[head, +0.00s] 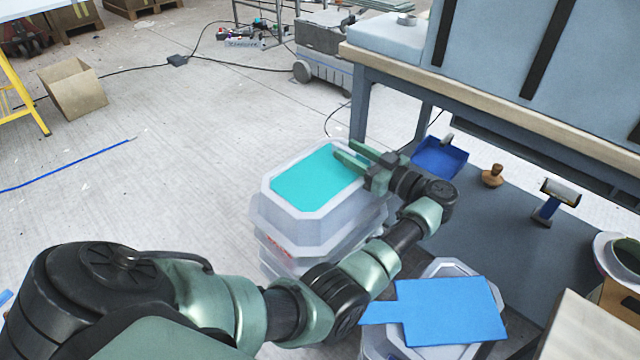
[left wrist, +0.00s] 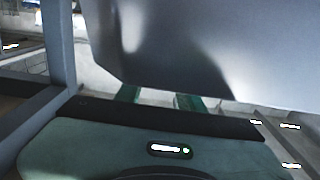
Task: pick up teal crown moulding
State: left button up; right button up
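A flat teal surface (head: 308,178) fills the top of a pale translucent bin (head: 270,212) at the centre of the head view. I cannot tell whether it is the teal crown moulding; no other teal piece shows. My left gripper (head: 341,152) is over the bin's far right rim, its two green fingers apart and pointing left across the edge of the teal. Nothing shows between them. In the left wrist view the fingers (left wrist: 157,98) also stand apart, below a large smooth grey surface. I cannot tell whether they touch anything. My right gripper is not in view.
The bin tops a stack. A blue flat board (head: 450,312) lies on another bin at lower right. A workbench (head: 470,75) stands at upper right, with a blue tray (head: 440,157) and a wooden-knobbed tool (head: 492,176) below. Open floor lies left.

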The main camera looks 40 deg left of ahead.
pick_arm(q)
grip_shut()
dwell(1.2)
